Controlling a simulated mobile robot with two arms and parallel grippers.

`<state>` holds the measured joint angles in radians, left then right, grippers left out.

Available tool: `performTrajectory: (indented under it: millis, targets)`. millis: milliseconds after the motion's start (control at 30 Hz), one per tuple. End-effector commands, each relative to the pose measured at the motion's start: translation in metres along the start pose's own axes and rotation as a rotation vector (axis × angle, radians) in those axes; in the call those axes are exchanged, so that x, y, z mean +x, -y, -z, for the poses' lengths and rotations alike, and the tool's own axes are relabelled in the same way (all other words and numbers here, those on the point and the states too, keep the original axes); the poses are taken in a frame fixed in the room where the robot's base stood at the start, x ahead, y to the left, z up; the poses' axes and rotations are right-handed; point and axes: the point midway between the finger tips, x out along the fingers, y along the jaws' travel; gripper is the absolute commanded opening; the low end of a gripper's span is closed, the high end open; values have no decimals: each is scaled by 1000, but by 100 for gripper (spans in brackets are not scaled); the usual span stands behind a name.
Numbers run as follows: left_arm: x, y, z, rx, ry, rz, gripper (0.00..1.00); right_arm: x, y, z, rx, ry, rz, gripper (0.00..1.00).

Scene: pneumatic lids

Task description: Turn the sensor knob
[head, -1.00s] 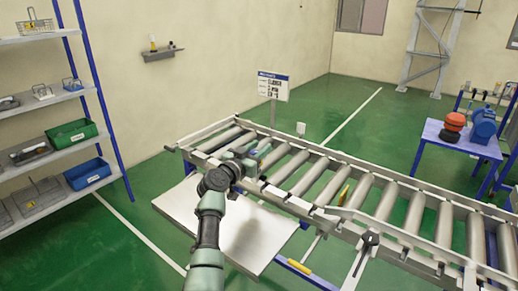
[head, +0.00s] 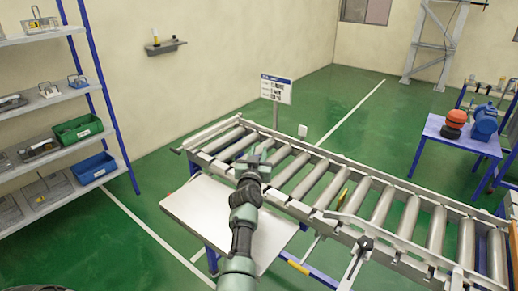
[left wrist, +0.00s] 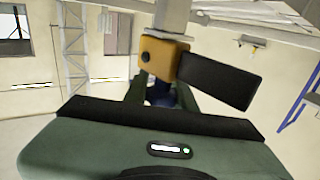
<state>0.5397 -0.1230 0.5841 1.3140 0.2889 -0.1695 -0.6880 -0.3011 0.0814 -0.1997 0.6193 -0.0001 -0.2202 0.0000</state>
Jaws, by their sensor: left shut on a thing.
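In the left wrist view an orange box (left wrist: 167,60), which looks like the sensor, hangs below a grey post and has a small black round spot on its face. A flat black plate (left wrist: 219,80) sticks out to its right. My left gripper (left wrist: 160,97) is just below the box, its dark green fingers close around a small dark blue part that may be the knob. The fingers hide most of that part. In the head view my left gripper (head: 257,160) is at the near rail of the roller conveyor (head: 316,185); the sensor cannot be made out there. My right gripper is out of view.
A pale flat table top (head: 200,212) lies beside the conveyor, under my left arm. A sign on a post (head: 276,90) stands behind the conveyor. Shelves with bins (head: 85,128) are at the left, a blue table (head: 455,138) at the right.

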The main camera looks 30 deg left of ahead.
Motion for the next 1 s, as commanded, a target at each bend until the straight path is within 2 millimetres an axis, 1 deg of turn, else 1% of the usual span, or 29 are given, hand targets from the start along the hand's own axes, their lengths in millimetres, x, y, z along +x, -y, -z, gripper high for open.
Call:
performTrajectory:
  millis: [167,200,267,300,567,667,767,900,1000]
  targets:
    - [0,1,1,1,-4,1,0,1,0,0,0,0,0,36]
    - [0,1,1,1,-4,1,29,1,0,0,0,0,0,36]
    - [0,1,1,1,-4,1,45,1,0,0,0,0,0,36]
    - [0,1,1,1,-4,1,48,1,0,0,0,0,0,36]
    - [0,0,1,1,-2,-1,48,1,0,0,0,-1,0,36]
    - [-5,0,1,1,0,-1,48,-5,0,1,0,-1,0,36]
    - [-18,0,3,2,2,-1,48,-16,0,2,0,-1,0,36]
    - [-43,1,4,3,1,-1,48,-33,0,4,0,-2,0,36]
    - [-59,0,4,2,1,-1,48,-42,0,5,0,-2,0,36]
